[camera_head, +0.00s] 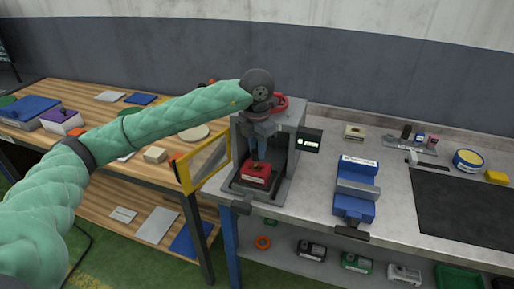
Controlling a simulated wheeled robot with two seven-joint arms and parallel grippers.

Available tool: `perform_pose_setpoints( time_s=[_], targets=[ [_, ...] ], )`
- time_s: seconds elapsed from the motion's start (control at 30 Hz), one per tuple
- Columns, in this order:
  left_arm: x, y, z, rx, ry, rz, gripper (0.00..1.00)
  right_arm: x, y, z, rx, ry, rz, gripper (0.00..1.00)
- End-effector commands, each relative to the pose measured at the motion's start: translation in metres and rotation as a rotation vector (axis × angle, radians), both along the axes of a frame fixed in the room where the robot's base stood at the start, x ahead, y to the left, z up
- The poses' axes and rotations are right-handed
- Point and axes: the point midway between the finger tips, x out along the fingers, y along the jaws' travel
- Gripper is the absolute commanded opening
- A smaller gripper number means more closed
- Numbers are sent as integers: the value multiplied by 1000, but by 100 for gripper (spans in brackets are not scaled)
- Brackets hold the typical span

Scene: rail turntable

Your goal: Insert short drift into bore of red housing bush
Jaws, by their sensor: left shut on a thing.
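The red housing (255,174) sits on the bed of a grey bench press, a dark opening in its top face. My left arm reaches in from the left, and its gripper (260,155) points down inside the press frame, just above the housing. The gripper is shut on a slim thing, apparently the short drift, which is too small and covered to make out. I cannot tell whether its tip is in the bore of the bush. My right gripper is not in view.
The press (292,140) has a small display (308,141) at its right and an open yellow-framed guard (204,160) at its left. A blue vise (356,188) stands to the right. A black mat (470,205) lies further right. A wooden table (110,150) with boxes stands left.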

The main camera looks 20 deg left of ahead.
Motion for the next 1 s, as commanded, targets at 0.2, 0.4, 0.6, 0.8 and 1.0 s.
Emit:
perform_pose_setpoints(
  time_s=[0.2,0.4,0.6,0.8,1.0],
  targets=[
    [0,0,0,0,0,0,0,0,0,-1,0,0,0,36],
    [0,0,-1,0,0,0,0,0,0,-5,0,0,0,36],
    [0,0,-1,0,0,0,0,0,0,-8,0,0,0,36],
    [0,0,0,0,0,0,0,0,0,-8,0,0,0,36],
    [0,0,-1,0,0,0,0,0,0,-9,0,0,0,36]
  ],
)
